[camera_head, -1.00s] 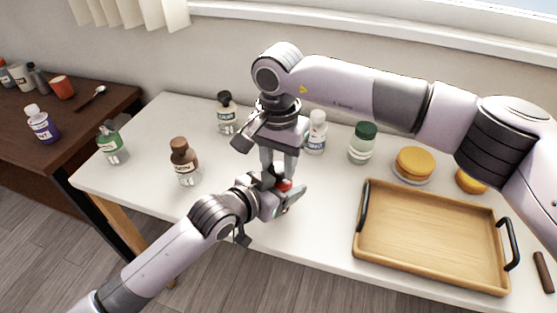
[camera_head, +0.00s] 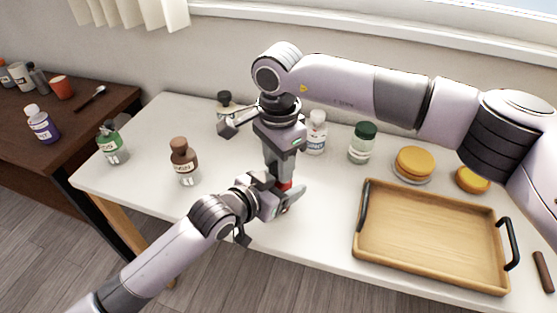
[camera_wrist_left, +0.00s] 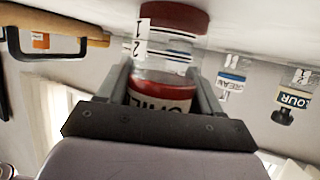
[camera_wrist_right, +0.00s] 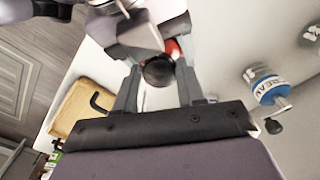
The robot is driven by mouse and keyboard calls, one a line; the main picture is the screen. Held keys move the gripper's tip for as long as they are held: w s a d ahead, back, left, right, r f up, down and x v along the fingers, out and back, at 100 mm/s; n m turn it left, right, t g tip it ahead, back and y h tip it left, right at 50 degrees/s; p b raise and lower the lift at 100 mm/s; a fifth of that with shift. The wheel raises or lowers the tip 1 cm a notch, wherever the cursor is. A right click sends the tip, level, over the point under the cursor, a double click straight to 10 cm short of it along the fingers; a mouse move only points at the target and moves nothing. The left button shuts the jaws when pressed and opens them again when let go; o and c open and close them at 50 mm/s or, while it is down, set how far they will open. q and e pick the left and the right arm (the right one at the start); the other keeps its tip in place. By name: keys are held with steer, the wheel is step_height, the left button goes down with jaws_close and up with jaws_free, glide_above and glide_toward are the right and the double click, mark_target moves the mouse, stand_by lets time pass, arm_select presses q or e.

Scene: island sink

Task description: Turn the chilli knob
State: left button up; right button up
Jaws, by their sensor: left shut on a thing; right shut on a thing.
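The chilli jar shows best in the left wrist view (camera_wrist_left: 172,60), upside down, with a clear section marked 1 and 2, red parts and a partly hidden label. My left gripper (camera_wrist_left: 160,85) is shut around its body from the side; in the head view the left gripper (camera_head: 280,198) is over the white table. My right gripper (camera_head: 279,180) points down from above and is shut on the jar's dark round knob (camera_wrist_right: 158,72). In the head view only a bit of the jar's red (camera_head: 285,186) shows between the grippers.
A brown bottle (camera_head: 184,163) and a green-topped bottle (camera_head: 112,145) stand left. A black-topped bottle (camera_head: 226,104), white bottle (camera_head: 316,132) and dark-green-capped jar (camera_head: 362,143) stand behind. A wooden tray (camera_head: 430,276) lies right. The front table strip is clear.

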steer(key=o, duration=1.1)
steer(key=shift+r, duration=0.1)
step_height(320, 180, up, 12)
steer(key=shift+f, duration=0.1)
